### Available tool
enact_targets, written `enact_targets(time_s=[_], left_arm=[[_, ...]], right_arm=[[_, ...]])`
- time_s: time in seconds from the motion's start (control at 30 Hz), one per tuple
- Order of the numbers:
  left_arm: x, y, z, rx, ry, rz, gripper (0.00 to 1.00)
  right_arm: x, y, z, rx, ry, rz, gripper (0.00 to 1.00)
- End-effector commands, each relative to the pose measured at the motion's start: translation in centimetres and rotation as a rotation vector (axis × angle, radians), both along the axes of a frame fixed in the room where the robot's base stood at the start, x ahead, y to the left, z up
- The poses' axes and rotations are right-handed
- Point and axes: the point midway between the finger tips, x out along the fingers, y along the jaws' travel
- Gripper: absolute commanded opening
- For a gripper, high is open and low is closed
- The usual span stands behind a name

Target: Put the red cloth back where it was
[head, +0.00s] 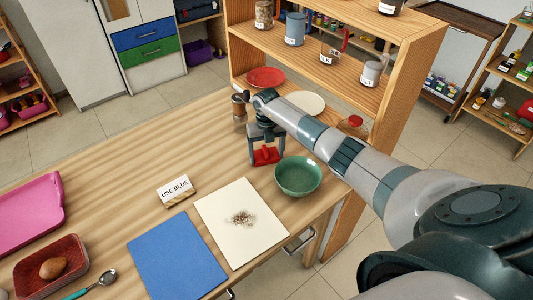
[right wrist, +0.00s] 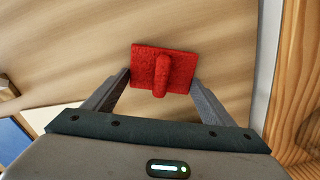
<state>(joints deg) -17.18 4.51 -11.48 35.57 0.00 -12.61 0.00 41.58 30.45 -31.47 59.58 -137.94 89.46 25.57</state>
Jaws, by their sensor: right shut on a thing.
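The red cloth (head: 266,156) is a small folded piece with a raised ridge along its middle. My right gripper (head: 265,148) points down over the wooden table and is shut on it. In the right wrist view the red cloth (right wrist: 165,68) sits between the two fingertips of the right gripper (right wrist: 161,80). I cannot tell whether it touches the tabletop. It is just left of and behind the green bowl (head: 298,178). A blue cloth (head: 177,262) lies flat at the front of the table. My left gripper is not in view.
A cream board (head: 265,235) with dark crumbs lies beside a "USE BLUE" sign (head: 174,191). A brown mill (head: 238,108) stands behind the gripper, near a shelf (head: 330,60) with plates and jars. A pink tray (head: 28,212) and red dish (head: 80,273) are left. The table's middle left is clear.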

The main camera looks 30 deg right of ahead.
Motion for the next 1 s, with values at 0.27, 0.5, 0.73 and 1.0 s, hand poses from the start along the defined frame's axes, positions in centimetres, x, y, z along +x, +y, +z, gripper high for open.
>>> enact_targets(time_s=[0.27, 0.5, 0.73, 1.0], left_arm=[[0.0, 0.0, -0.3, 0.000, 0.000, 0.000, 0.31], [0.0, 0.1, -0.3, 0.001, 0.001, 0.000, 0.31], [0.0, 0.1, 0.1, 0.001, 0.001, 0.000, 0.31], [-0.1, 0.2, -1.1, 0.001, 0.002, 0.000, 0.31]], right_arm=[[0.0, 0.0, -0.3, 0.000, 0.000, 0.000, 0.92], [0.0, 0.0, -0.3, 0.000, 0.000, 0.000, 0.96], [0.0, 0.0, 0.2, 0.000, 0.000, 0.000, 0.96], [0.1, -0.1, 2.9, -0.002, -0.005, 0.002, 0.96]])
